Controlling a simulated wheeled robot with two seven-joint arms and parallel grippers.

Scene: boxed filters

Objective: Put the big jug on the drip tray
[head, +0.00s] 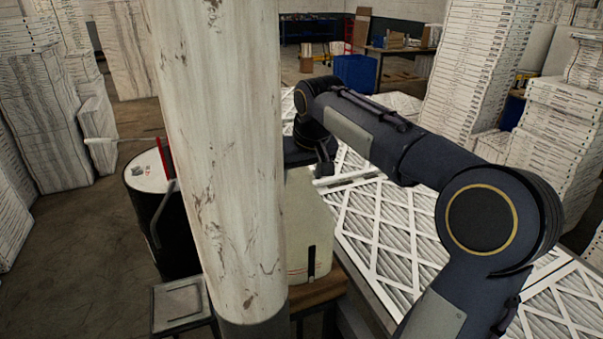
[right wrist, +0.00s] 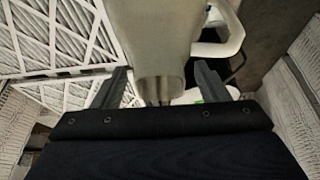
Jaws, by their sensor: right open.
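A cream jug-like container (head: 308,225) with a dark upright slot stands on a brown wooden surface, partly hidden by the pale column. My right gripper (head: 318,162) is above its top, partly hidden. In the right wrist view my right gripper (right wrist: 160,82) is open, its two fingers apart. A pale rounded shape (right wrist: 153,38) shows between and beyond the fingers; I cannot tell whether they touch it. A grey square tray-like top (head: 178,303) is at lower left; I cannot tell whether it is the drip tray. My left gripper is not in view.
A thick pale column (head: 222,150) blocks the middle. A black drum (head: 152,205) with a white top and red-handled fitting stands left of it. Pleated filters (head: 385,225) lie to the right. Stacked boxes (head: 480,60) stand behind. Open floor (head: 85,250) lies at left.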

